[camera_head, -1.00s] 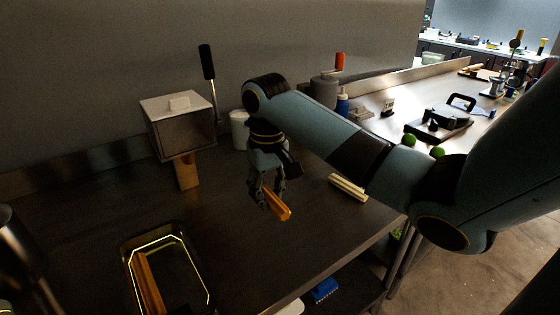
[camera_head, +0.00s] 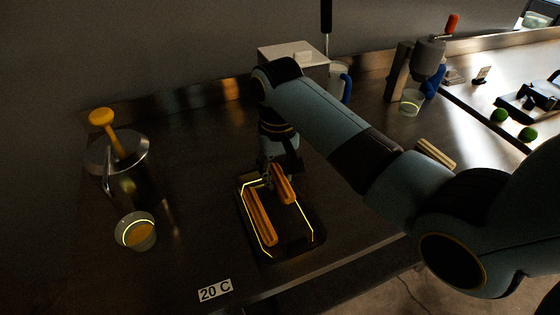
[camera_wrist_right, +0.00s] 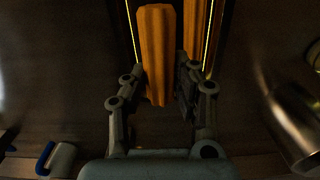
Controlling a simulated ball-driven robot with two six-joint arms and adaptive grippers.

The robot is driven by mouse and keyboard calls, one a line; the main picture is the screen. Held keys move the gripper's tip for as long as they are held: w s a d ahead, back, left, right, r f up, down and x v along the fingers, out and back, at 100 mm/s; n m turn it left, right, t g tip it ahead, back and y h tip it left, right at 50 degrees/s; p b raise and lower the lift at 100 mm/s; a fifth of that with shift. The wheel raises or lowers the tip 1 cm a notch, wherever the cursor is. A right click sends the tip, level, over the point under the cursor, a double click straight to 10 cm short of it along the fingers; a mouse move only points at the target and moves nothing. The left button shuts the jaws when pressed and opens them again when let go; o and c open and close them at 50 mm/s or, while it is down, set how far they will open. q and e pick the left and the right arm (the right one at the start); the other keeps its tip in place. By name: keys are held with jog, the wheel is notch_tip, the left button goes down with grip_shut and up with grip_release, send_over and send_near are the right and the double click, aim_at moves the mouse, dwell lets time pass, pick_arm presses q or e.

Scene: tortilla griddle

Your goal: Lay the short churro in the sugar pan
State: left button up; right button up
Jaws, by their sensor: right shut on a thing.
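The short churro (camera_head: 284,184) is orange-brown and ridged. My right gripper (camera_head: 270,180) is shut on it near one end, above the far part of the sugar pan. In the right wrist view the churro (camera_wrist_right: 157,50) sits between the two fingers (camera_wrist_right: 160,92). The sugar pan (camera_head: 318,236) is a dark tray with a glowing yellow line inside its rim. A longer churro (camera_head: 260,216) lies in the pan along its left side. The held churro is to the right of it. I cannot tell whether the held churro touches the pan floor. My left gripper is not in view.
A "20 C" label (camera_head: 215,290) is near the front edge. A pale stick pair (camera_head: 436,153) lies to the right, behind my arm. A steel box (camera_head: 293,54) stands behind.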

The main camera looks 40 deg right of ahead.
aim_at(279, 173)
jog(key=shift+f, duration=1)
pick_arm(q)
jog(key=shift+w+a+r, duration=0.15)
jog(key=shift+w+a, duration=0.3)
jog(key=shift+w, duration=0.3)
pick_arm(e)
jog(key=o, duration=1.1)
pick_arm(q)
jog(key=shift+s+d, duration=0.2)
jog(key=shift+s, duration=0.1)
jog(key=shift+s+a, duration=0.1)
pick_arm(e)
notch_tip(279, 173, up, 12)
jog(key=shift+r, duration=0.1)
